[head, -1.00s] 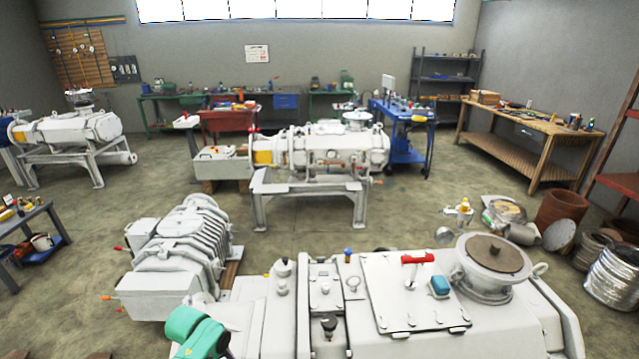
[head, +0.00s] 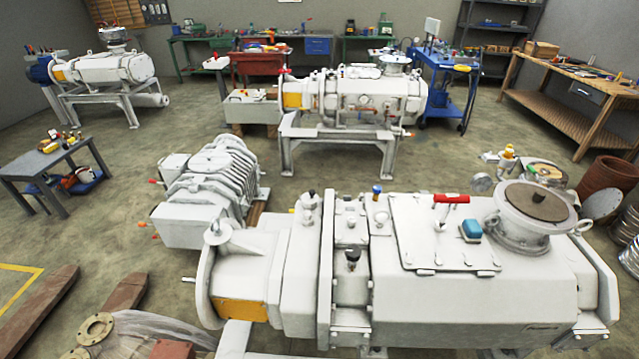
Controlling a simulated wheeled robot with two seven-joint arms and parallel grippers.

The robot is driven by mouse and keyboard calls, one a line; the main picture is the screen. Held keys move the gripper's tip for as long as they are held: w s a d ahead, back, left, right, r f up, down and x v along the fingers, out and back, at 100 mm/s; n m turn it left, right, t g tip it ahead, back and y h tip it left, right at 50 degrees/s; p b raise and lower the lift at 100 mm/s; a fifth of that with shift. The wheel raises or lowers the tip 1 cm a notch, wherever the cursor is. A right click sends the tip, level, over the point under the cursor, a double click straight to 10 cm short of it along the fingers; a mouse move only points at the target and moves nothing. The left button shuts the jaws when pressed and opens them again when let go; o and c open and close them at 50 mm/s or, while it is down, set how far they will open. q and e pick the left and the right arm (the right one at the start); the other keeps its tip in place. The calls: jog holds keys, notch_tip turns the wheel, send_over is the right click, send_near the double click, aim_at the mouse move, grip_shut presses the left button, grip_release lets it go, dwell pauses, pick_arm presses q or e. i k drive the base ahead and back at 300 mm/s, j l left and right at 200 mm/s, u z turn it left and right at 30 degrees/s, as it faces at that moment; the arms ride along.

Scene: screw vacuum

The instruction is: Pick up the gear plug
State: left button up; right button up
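A large white screw vacuum pump (head: 480,290) fills the near right of the head view. Small fittings stand on its top: a black-knobbed one (head: 352,258) near the front, a blue-topped one (head: 377,191), and a dark-capped one (head: 312,198) on the left section. They are small, and I cannot tell which, if any, is the gear plug. A red-handled fitting (head: 451,199) and a blue block (head: 471,229) are on the flat cover plate (head: 420,255). Neither of my grippers is in view.
A ribbed white machine (head: 208,190) stands behind the pump to the left. Another white pump on a frame (head: 350,105) is farther back. Flanges (head: 95,328) and brown beams (head: 120,305) lie at lower left. Open floor (head: 95,240) shows at left.

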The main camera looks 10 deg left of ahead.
aim_at(306, 217)
jog(key=k+z, duration=0.15)
jog(key=z, duration=0.25)
jog(key=k+z, duration=0.1)
jog(key=z, duration=0.25)
jog(key=k+l+z, duration=0.1)
jog(key=z, duration=0.3)
jog(key=k, duration=0.05)
